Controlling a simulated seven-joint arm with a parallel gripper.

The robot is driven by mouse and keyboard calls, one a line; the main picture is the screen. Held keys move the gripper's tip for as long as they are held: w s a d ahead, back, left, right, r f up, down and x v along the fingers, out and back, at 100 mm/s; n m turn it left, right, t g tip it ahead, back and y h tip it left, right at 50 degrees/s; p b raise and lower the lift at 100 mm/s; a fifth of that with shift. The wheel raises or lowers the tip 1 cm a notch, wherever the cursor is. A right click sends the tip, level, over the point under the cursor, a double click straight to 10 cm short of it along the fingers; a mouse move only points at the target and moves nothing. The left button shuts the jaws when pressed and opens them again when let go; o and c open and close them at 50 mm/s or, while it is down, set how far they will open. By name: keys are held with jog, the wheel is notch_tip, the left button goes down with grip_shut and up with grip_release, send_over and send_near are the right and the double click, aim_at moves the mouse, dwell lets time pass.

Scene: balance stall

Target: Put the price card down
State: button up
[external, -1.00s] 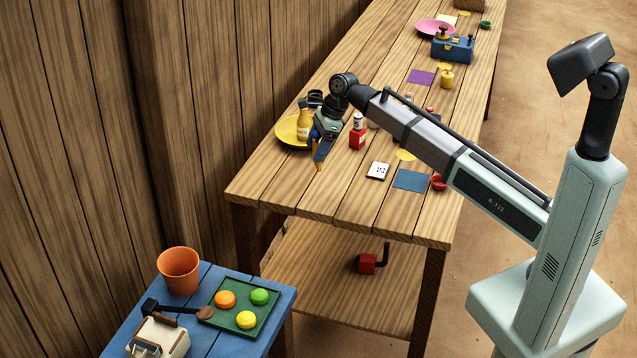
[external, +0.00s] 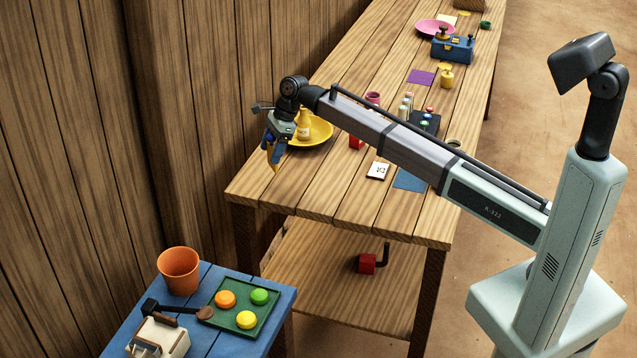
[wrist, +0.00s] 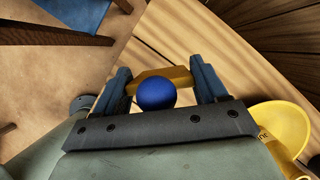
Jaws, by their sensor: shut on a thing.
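The price card (external: 378,170) is white with dark marks and lies flat on the wooden table (external: 330,195), near its front end. My gripper (external: 273,163) is to the left of the card, apart from it, over the table's left part. In the wrist view my gripper (wrist: 162,79) is shut on a yellow-brown bar (wrist: 182,76) between its blue fingers. A blue ball (wrist: 156,94) shows in front of the bar; I cannot tell if the two are joined. The card does not show in the wrist view.
A yellow plate (external: 318,136) with a yellow bottle (external: 304,124) stands close to the right of my gripper. A blue mat (external: 411,180) lies right of the card. A blue side table (external: 205,335) stands lower left. The table's front left corner is clear.

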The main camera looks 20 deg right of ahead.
jog(key=shift+f, duration=2.8)
jog(key=shift+f, duration=0.1)
jog(key=o, duration=1)
jog(key=v, duration=1.2)
